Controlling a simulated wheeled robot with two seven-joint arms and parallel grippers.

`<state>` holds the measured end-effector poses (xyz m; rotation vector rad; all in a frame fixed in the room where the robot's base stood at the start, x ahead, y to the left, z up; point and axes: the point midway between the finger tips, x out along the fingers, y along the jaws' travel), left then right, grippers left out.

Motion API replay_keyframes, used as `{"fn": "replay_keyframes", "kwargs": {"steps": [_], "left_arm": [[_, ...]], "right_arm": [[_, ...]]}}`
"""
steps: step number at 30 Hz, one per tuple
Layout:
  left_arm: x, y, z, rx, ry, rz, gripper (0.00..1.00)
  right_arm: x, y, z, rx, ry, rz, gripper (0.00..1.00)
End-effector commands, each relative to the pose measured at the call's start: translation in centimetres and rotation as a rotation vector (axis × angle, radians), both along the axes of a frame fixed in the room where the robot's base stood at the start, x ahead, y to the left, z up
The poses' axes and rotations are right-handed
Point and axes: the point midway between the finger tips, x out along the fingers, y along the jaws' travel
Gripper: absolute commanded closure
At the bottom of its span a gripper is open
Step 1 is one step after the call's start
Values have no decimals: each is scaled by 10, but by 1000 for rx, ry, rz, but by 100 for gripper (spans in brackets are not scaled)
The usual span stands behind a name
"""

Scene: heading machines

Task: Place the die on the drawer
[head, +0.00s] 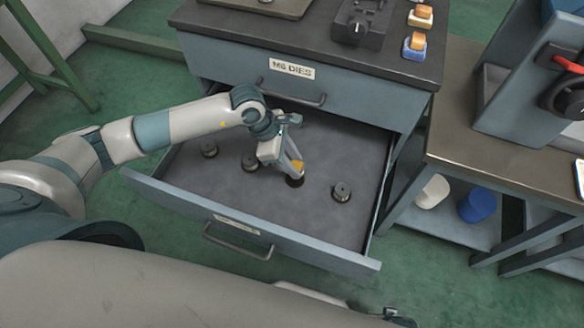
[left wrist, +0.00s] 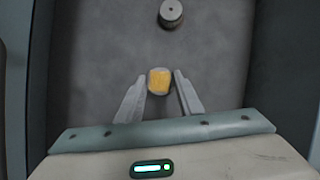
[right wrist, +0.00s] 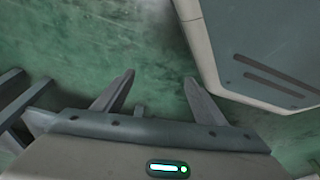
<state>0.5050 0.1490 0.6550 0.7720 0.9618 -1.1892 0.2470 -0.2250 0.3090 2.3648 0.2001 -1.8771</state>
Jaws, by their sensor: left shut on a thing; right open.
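The drawer (head: 230,192) is pulled open below a closed one labelled M6 DIES. My left gripper (head: 295,167) is inside the open drawer's outline, low over its grey floor. It is shut on a small orange-topped piece with a pale rim, which shows between the fingertips in the left wrist view (left wrist: 159,81). A dark round patch lies right beneath it; I cannot tell if it is a shadow or a die. My right gripper (right wrist: 160,85) is open and empty above the green floor.
On the cabinet top (head: 300,30) stand a white-based orange block (head: 421,16), a blue-based orange block (head: 414,45) and a dark fixture (head: 358,22). A workbench (head: 500,160) stands at right, with a white and a blue object on its shelf. The drawer's front floor is clear.

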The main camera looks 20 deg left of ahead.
Motion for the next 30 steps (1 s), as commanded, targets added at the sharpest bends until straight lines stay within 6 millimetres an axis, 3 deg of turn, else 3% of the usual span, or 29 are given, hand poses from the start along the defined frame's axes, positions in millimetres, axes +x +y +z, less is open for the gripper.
{"fn": "replay_keyframes", "kwargs": {"steps": [13,24,30], "left_arm": [[-1,3,-3,-2,0,0,100],[-2,3,-40,-2,0,0,100],[-1,3,-42,-2,-1,0,100]], "right_arm": [[-1,0,-1,0,0,0,35],[-9,-2,-10,0,0,0,35],[1,-1,-8,2,-20,1,35]]}}
